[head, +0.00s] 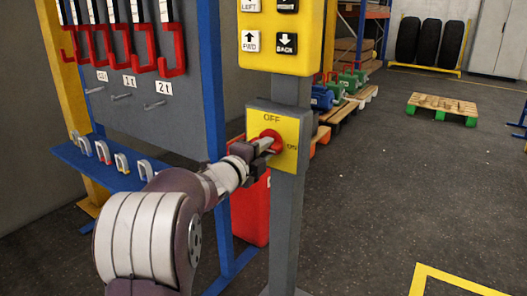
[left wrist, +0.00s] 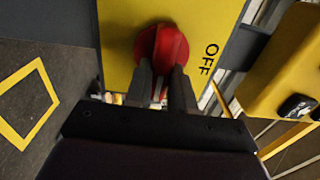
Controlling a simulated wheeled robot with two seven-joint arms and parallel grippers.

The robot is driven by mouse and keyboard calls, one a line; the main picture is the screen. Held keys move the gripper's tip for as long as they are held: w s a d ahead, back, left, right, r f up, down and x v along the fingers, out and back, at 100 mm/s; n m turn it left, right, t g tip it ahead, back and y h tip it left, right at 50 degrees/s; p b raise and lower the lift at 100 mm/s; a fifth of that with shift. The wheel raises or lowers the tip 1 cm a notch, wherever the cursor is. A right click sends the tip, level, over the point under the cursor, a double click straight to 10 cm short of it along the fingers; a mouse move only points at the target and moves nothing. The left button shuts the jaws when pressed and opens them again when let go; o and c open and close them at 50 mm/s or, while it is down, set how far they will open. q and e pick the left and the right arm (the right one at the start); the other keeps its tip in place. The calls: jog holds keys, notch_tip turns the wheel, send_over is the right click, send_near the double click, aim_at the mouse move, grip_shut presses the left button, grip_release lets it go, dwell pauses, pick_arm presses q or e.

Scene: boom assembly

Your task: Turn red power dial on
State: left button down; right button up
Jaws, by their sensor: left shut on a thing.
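The red power dial (head: 270,137) sits on a yellow panel (head: 288,128) marked OFF at the top and ON at the right, fixed to a grey post (head: 288,215). My left gripper (head: 266,146) is at the dial and covers part of it. In the left wrist view the gripper's fingers (left wrist: 162,85) are shut on the lower part of the red dial (left wrist: 161,45), with the OFF label to its right. The dial's exact pointing is partly hidden by the fingers. My right gripper is in neither view.
A yellow button panel (head: 282,35) with FWD and BACK keys is above the dial. A rack with red hooks (head: 172,55) and shackles (head: 122,163) stands to the left. A red bin (head: 249,205) is behind the post. The floor to the right is open, with a pallet (head: 441,105) farther back.

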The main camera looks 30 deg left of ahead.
pick_arm(q)
jog(key=shift+r, duration=0.2)
jog(key=c, duration=1)
grip_release()
jog(key=shift+o, duration=0.2)
jog(key=s+p, duration=0.3)
jog(key=s, duration=0.9)
jog(key=shift+s+a+f, duration=0.2)
jog(key=shift+a, duration=0.25)
